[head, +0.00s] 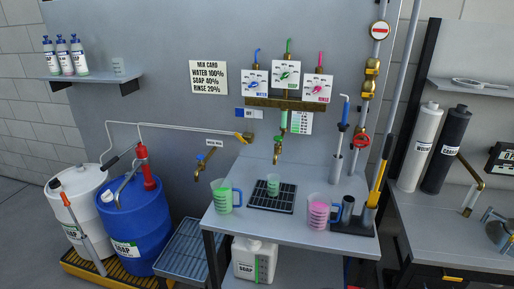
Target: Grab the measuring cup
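Several cups stand on the grey bench (262,222). A clear measuring cup with green liquid and a blue handle (222,197) stands upright at the bench's left end. A second measuring cup with pink liquid and a blue handle (318,211) stands upright at the right. A smaller clear cup with pale green contents (273,185) stands on the black drip grate between them, below a brass tap (277,150). The picture does not show which cup the task means. My gripper is not in view, and nothing touches the cups.
A black holder (350,223) with a dark cylinder and a yellow-handled tool stands close right of the pink cup. Left are a blue drum (133,225), a white drum (78,190) and a wall tap (205,158). A white soap jug (254,262) sits under the bench.

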